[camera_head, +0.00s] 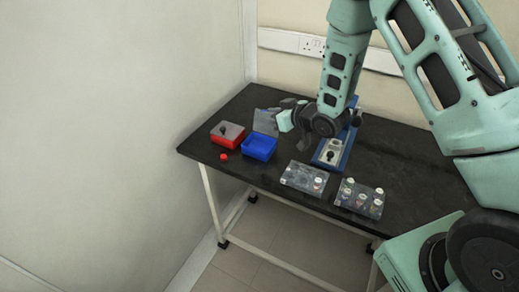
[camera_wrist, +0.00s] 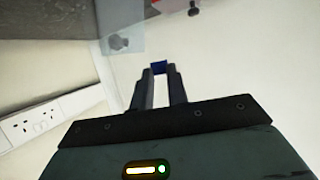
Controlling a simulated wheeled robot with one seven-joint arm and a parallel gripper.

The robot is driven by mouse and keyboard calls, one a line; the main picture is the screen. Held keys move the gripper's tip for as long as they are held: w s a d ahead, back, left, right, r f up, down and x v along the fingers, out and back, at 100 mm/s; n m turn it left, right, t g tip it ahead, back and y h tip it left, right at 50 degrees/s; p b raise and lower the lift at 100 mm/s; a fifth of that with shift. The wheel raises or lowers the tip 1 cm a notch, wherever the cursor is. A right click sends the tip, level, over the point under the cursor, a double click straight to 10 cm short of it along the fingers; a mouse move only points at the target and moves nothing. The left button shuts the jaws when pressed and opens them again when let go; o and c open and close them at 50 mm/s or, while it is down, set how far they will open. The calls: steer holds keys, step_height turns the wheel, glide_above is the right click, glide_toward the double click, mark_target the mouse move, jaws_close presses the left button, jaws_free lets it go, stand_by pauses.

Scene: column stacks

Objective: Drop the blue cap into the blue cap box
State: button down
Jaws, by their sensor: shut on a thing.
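In the head view my gripper is above the table, to the right of the blue cap box, and the cap cannot be made out there. The open blue box (camera_head: 259,149) stands near the table's left end. A grey, see-through panel (camera_head: 266,122), seemingly its raised lid, stands behind it; a similar panel with a knob (camera_wrist: 119,42) shows in the wrist view.
A red box (camera_head: 227,134) with a dark-knobbed lid stands left of the blue box. A red cap (camera_head: 223,157) lies in front of it. Two clear racks (camera_head: 303,179) (camera_head: 359,199) with vials and a blue-based device (camera_head: 331,152) stand to the right. A wall runs along the left.

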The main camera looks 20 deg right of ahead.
mark_target(271, 127)
step_height(271, 127, down, 5)
steer(key=b, duration=0.3)
steer(key=shift+f, duration=0.2)
steer(key=c, duration=1.3)
jaws_free()
steer(key=p+v, duration=0.7)
steer(key=v, duration=1)
steer(key=shift+r+p, duration=0.25)
steer(key=shift+p, duration=0.05)
steer(key=shift+s+d+f, duration=0.1)
steer(key=shift+s, duration=0.05)
